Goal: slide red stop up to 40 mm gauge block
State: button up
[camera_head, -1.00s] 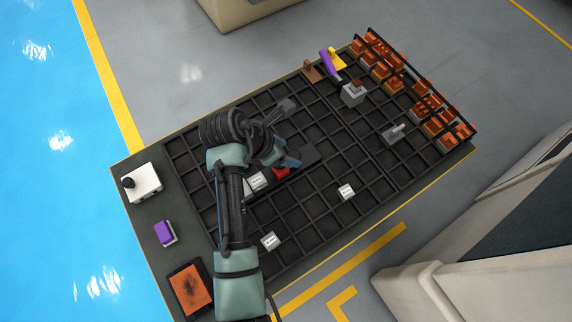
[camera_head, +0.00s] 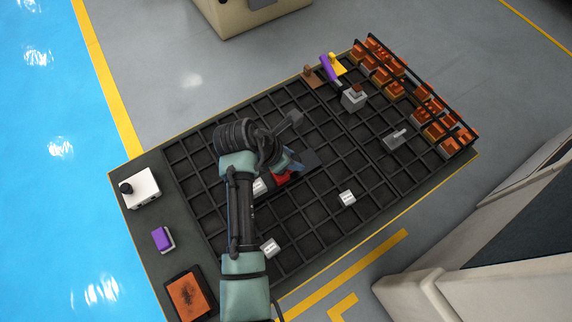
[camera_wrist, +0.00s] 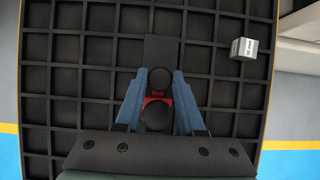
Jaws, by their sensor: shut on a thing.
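The red stop (camera_head: 282,178) sits on a dark rail (camera_head: 309,160) on the gridded table. In the wrist view the stop (camera_wrist: 157,95), with a round black knob, lies between the blue fingers of my gripper (camera_wrist: 160,86), which is shut on it. A pale gauge block (camera_head: 260,186) is close to the left of the stop in the head view. My arm partly covers it, its label is unreadable, and I cannot tell whether they touch. Another pale block (camera_head: 347,198) lies apart to the right; it also shows in the wrist view (camera_wrist: 244,48).
A third pale block (camera_head: 270,248) lies near the front. A white box (camera_head: 140,188), a purple item (camera_head: 163,239) and a copper-coloured plate (camera_head: 188,295) are on the left. Copper electrodes (camera_head: 434,113) fill racks at the far right. A grey block (camera_head: 353,100) stands at the back.

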jog(key=shift+s+a+p, duration=0.45)
jog(key=shift+a+p, duration=0.15)
jog(key=shift+a, duration=0.05)
jog(key=shift+s+a+p, duration=0.45)
jog(key=shift+a+p, duration=0.15)
dwell(0.4)
jog(key=o, duration=1)
notch_tip(320, 180, up, 6)
jog(key=p, duration=0.7)
jog(key=shift+r, duration=0.1)
jog(key=b+v, duration=0.1)
jog(key=v, duration=1.1)
jog(key=shift+a+r, duration=0.2)
jog(key=shift+r, duration=0.15)
jog(key=shift+s, duration=0.15)
